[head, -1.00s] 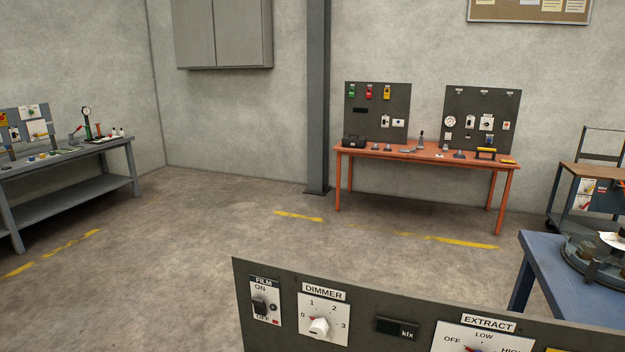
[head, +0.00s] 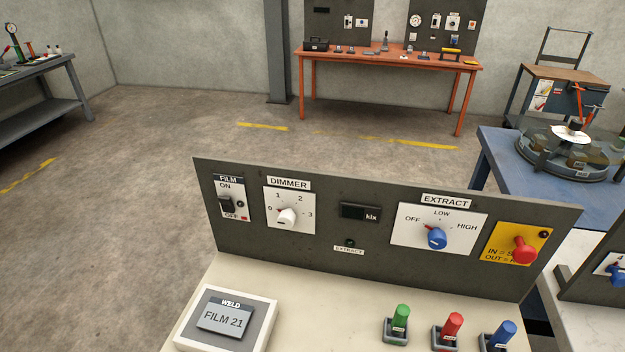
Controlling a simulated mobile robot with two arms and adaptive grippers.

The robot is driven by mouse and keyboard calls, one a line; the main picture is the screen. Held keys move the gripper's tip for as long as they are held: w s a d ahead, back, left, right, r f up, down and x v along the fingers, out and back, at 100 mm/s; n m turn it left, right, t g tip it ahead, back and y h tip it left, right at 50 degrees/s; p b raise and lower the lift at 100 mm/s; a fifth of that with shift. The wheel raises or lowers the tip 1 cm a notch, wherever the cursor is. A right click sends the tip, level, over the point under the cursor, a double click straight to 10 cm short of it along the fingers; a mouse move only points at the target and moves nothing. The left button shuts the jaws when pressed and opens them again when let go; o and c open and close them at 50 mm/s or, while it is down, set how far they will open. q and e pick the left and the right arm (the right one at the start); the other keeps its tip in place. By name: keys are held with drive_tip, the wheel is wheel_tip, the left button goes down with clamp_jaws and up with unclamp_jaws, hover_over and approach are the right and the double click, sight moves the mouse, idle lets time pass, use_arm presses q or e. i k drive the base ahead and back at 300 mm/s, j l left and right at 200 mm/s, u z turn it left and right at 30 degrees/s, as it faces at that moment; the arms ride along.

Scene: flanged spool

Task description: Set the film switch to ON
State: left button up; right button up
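The FILM switch (head: 226,205) is a black rocker on a white plate at the left end of the dark upright panel (head: 340,268). ON is printed above the rocker and OFF with a red mark below it. A small dark round indicator sits to the rocker's right. The rocker's exact tilt is too small to tell. Neither of my grippers is in the head view.
Right of the switch are the DIMMER knob (head: 287,215), the EXTRACT knob (head: 437,238) and a red button (head: 525,249). On the bench top stand a WELD FILM 21 box (head: 225,318) and green (head: 400,318), red (head: 452,325) and blue (head: 502,335) levers.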

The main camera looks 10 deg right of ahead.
sight(228, 205)
drive_tip(key=z, duration=1)
drive_tip(key=k+j+z, duration=0.15)
drive_tip(key=k+j, duration=0.95)
drive_tip(key=l, duration=0.45)
drive_tip(key=k+l, duration=0.1)
drive_tip(key=l, duration=0.35)
